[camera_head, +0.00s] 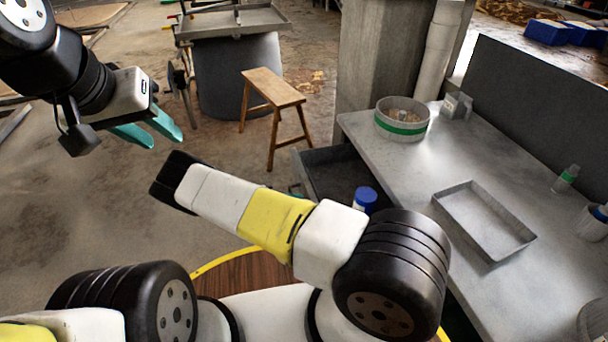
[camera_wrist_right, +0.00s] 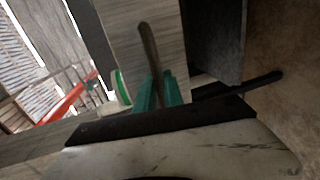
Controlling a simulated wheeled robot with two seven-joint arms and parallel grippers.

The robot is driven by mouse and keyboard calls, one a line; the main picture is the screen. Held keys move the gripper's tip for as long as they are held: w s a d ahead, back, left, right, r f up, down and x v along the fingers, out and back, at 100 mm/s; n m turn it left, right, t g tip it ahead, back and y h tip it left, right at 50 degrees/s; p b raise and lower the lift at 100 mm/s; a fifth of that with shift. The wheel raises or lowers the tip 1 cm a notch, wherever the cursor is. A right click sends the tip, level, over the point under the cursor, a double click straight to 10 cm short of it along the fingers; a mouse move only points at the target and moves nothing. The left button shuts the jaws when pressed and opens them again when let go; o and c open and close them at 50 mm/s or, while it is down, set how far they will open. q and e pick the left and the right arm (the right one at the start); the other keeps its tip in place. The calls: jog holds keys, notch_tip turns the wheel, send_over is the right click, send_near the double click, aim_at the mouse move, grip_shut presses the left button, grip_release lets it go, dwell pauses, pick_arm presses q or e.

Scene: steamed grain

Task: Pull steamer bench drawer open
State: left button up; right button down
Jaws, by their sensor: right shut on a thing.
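The grey steamer bench (camera_head: 395,160) stands at the right, with its dark drawer (camera_head: 335,172) pulled out from under the left side of the top. The dark drawer (camera_wrist_right: 213,40) also shows there. My left gripper (camera_head: 157,134) is open and empty, raised over the floor at upper left.
A round container with a green band (camera_head: 402,120) and a shallow grey tray (camera_head: 484,220) are on the bench top. A wooden stool (camera_head: 273,88) stands beyond. The floor left of the drawer is clear.

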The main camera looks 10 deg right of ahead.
jog(key=shift+f+v, duration=0.2)
jog(key=shift+v, duration=0.75)
jog(key=shift+f+v, duration=0.2)
jog(key=shift+v, duration=0.75)
jog(key=shift+s+a, duration=0.1)
jog(key=shift+s, duration=0.05)
jog(key=c, duration=1.5)
grip_release()
jog(key=shift+o, duration=0.2)
jog(key=v, duration=0.7)
jog(key=shift+a, duration=0.4)
